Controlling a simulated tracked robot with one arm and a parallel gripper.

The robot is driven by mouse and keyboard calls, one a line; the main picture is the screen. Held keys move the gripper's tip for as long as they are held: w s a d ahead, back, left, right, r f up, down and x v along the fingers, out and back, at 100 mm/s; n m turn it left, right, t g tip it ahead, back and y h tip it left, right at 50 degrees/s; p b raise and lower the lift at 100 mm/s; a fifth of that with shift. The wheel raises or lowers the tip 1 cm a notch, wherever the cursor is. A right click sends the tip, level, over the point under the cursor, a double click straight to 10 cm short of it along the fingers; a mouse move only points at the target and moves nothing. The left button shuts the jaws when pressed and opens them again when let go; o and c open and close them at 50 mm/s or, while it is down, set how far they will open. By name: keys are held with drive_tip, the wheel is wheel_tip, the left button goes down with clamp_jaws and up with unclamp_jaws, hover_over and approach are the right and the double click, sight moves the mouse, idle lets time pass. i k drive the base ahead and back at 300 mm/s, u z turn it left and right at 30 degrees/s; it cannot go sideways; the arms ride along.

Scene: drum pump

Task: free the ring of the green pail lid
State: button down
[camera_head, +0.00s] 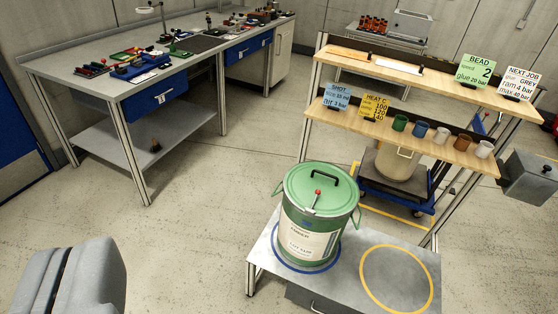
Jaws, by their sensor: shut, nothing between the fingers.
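The green pail (318,225) stands upright on a low grey stand, inside a blue ring marking. Its green lid (305,181) sits on top. A black handle (342,177) is on the lid.
A yellow circle (396,279) on the low stand is empty. Behind it, a wooden shelf rack (420,135) holds cards and several cups. A light pail (396,163) stands on a blue cart behind the rack. A workbench (150,85) with tools is at the back left. The floor between is clear.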

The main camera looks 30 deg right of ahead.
sight(319, 192)
drive_tip(key=z, duration=0.15)
drive_tip(key=i, duration=1.65)
drive_tip(key=z, duration=0.6)
drive_tip(key=i, duration=0.5)
drive_tip(key=z, duration=0.25)
